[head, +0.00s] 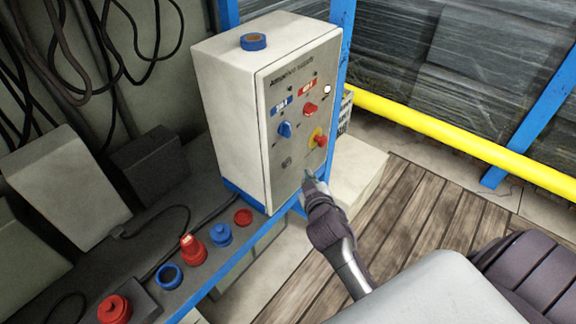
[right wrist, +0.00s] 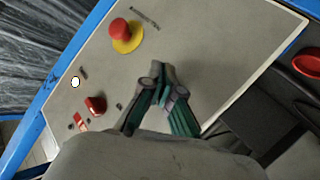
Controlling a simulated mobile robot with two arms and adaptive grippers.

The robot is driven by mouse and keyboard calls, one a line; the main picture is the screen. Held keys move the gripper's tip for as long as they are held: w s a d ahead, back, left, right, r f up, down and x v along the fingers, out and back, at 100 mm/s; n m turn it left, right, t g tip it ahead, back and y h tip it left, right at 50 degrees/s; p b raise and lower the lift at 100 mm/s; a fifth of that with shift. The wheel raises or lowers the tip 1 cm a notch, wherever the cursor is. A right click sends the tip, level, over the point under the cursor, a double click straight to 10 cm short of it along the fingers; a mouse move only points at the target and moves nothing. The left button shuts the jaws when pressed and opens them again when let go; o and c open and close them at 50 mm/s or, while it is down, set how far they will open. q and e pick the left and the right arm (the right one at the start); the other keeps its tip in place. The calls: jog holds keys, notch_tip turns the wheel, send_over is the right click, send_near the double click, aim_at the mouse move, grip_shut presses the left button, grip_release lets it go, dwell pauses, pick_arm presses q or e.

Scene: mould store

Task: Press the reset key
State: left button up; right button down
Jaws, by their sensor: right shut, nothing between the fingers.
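A pale control box (head: 226,82) stands on a bench, with a grey panel on its front. The panel carries a blue knob (head: 285,129), a red knob (head: 310,108), a white lit round part (head: 327,90) and a red mushroom button on a yellow disc (head: 319,140). A small round fitting (head: 286,162) sits low on the panel; I cannot tell if it is the reset key. My right gripper (head: 308,178) is shut and empty, close to the panel's lower part, below the mushroom button (right wrist: 121,32). Contact is unclear. My left gripper is out of view.
Red and blue round parts, including a blue ring (head: 170,276) and a red one (head: 114,309), lie on the bench left of the box. A blue post and a yellow rail (head: 450,145) stand behind. Wooden floor (head: 420,215) lies open to the right.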

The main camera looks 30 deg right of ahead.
aim_at(287, 163)
jog(key=shift+w+a, duration=0.35)
jog(key=shift+w, duration=0.45)
jog(key=shift+w+a, duration=0.35)
jog(key=shift+w, duration=0.45)
jog(key=shift+w, duration=0.1)
jog(key=shift+w+a, duration=0.15)
jog(key=shift+w, duration=0.1)
jog(key=shift+w+a, duration=0.15)
jog(key=shift+w, duration=0.15)
dwell(0.8)
jog(key=shift+s, duration=0.1)
jog(key=shift+s+d, duration=0.35)
jog(key=shift+s, duration=0.25)
jog(key=shift+p, duration=0.3)
